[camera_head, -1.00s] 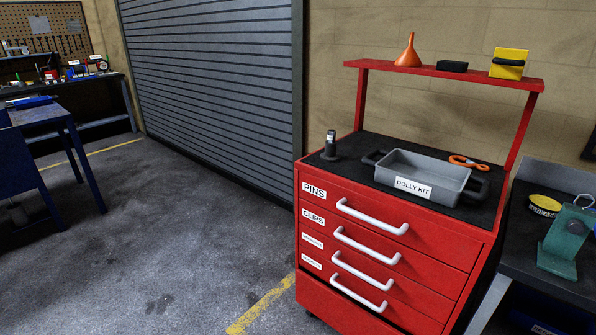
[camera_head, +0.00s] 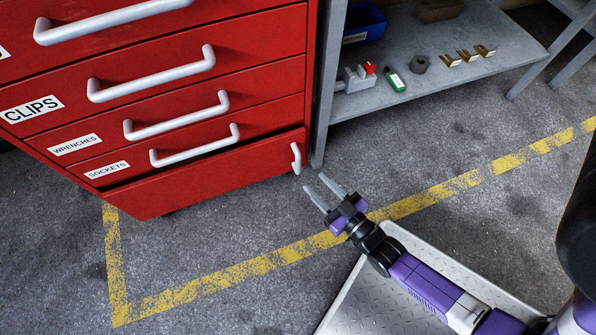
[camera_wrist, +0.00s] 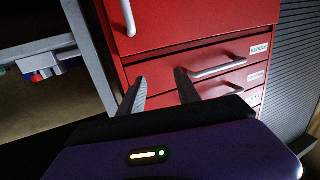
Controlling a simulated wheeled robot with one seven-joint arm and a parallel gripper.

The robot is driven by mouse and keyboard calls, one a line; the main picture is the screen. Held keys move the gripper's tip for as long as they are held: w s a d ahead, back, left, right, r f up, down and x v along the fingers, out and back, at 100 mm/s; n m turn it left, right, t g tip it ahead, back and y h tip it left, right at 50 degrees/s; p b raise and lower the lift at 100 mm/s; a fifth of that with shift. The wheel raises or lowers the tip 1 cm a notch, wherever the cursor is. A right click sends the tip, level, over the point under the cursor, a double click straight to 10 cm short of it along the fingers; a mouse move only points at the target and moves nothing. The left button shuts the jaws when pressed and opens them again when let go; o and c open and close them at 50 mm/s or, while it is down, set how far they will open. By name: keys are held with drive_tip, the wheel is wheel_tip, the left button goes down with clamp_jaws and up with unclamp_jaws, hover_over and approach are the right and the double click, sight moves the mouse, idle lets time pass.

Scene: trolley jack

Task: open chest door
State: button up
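The red tool chest (camera_head: 250,40) stands at the left in the head view. Its lowest panel, the chest door (camera_head: 200,185), has a small upright white handle (camera_head: 296,158) near its right edge. A dark gap runs along the panel's top edge; I cannot tell if the door is ajar. My gripper (camera_head: 314,182) is open and empty, fingers pointing at the chest, just right of and below the handle in the picture. In the wrist view, the gripper (camera_wrist: 160,78) is open, with the door (camera_wrist: 185,20) and its handle (camera_wrist: 128,14) beyond the fingers, apart from them.
Several drawers with long white handles (camera_head: 185,115) are above the door. A grey workbench (camera_head: 480,60) stands close at the right, its leg (camera_head: 325,110) near the handle. Its lower shelf holds small parts. Open floor with yellow lines (camera_head: 230,275) lies in front.

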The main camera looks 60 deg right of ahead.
drive_tip(key=m+h+b, duration=0.2)
drive_tip(key=b, duration=0.6)
approach(300, 166)
drive_tip(key=x, duration=0.3)
drive_tip(key=shift+b+x, duration=1)
drive_tip(key=shift+x, duration=3)
clamp_jaws()
